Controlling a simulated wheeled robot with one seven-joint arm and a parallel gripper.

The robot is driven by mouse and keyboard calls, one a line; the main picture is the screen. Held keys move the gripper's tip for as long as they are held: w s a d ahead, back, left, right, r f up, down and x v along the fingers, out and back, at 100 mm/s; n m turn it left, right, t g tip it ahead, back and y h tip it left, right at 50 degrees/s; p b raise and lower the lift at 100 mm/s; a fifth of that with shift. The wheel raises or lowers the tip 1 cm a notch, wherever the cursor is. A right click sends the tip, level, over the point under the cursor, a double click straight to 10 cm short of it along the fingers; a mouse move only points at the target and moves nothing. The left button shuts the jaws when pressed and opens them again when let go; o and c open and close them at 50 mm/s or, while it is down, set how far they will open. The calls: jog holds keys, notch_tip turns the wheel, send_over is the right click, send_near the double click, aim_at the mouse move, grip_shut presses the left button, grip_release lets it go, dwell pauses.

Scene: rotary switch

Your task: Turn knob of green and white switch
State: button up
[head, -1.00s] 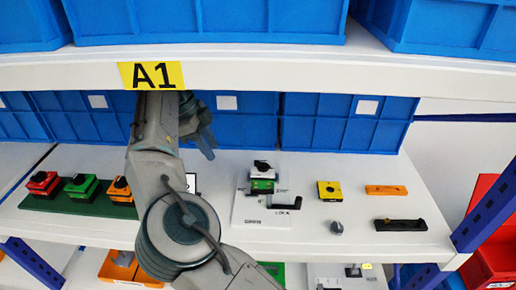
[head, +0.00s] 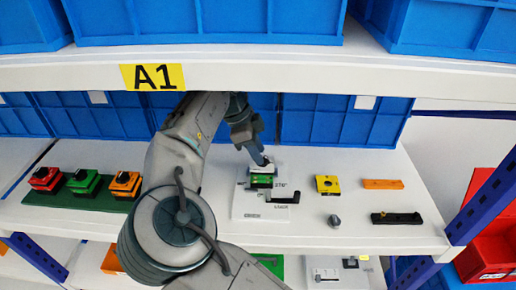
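The green and white switch (head: 262,180) stands on a white panel (head: 252,209) near the middle of the shelf. Its green body shows at the front, with a white part on top. My gripper (head: 264,163) points down at the top of the switch, at or just above its knob. The knob is mostly hidden behind the gripper. The fingers are too small and blurred to tell whether they are open or shut, or whether they touch the knob.
Red (head: 44,180), green (head: 83,182) and orange (head: 125,184) switches stand at left on a green base. A yellow block (head: 328,185), an orange bar (head: 382,184), a grey knob (head: 334,220) and a black bar (head: 396,218) lie right. Blue bins (head: 340,125) stand behind; an upper shelf (head: 300,70) hangs above.

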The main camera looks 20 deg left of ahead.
jog(key=shift+d+f, duration=0.1)
jog(key=shift+d, duration=0.05)
grip_shut()
